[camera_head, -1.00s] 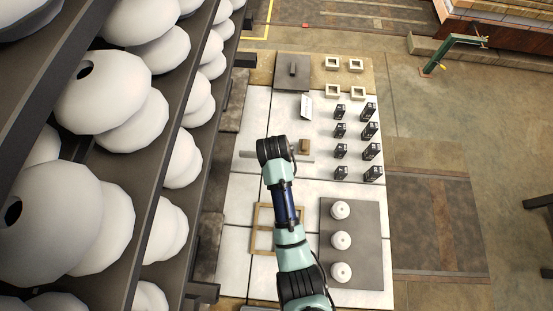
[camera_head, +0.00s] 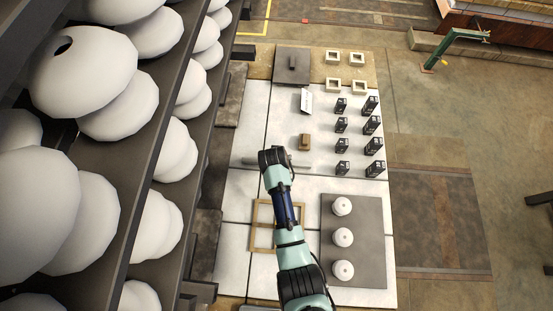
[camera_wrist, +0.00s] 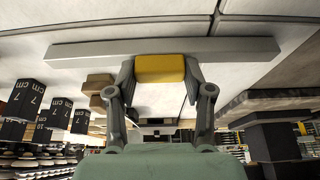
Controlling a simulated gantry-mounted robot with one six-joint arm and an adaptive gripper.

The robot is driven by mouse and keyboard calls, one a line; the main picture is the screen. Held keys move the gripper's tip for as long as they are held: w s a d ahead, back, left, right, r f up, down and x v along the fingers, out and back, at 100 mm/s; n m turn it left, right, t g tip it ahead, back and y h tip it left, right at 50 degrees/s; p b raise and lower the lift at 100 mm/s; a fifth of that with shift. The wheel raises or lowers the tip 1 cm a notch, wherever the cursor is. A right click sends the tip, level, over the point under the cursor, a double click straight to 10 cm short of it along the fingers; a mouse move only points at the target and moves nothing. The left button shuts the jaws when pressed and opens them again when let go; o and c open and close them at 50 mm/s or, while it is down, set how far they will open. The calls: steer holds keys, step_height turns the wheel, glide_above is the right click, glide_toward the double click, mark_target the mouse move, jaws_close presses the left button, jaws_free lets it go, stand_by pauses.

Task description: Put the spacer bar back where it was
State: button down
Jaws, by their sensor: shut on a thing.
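The spacer bar is a long grey bar (camera_wrist: 90,52) with a yellow grip (camera_wrist: 160,68) at its middle. My gripper (camera_wrist: 160,74) is shut on the yellow grip, one finger on each side. In the head view my gripper (camera_head: 274,164) is over the white tiled table, seen from above. The bar's ends stick out on both sides of it, the right end (camera_head: 302,162) and the left end, and its middle is hidden by my wrist. A wooden frame (camera_head: 253,225) lies nearer, below the bar in the picture. I cannot tell the bar's exact height above the table.
A brown block (camera_head: 304,142) stands just beyond the bar. Several black marked blocks (camera_head: 343,146) stand to the right. A grey plate (camera_head: 367,242) bears three white insulators (camera_head: 342,206). A rack of large white insulators (camera_head: 85,70) rises at the left. A white sign (camera_head: 306,102) stands farther back.

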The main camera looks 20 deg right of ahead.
steer(key=shift+w+r, duration=0.1)
steer(key=shift+c, duration=2.2)
jaws_free()
steer(key=p+v, duration=0.3)
steer(key=v, duration=0.9)
steer(key=shift+p, duration=0.35)
steer(key=shift+a, duration=0.1)
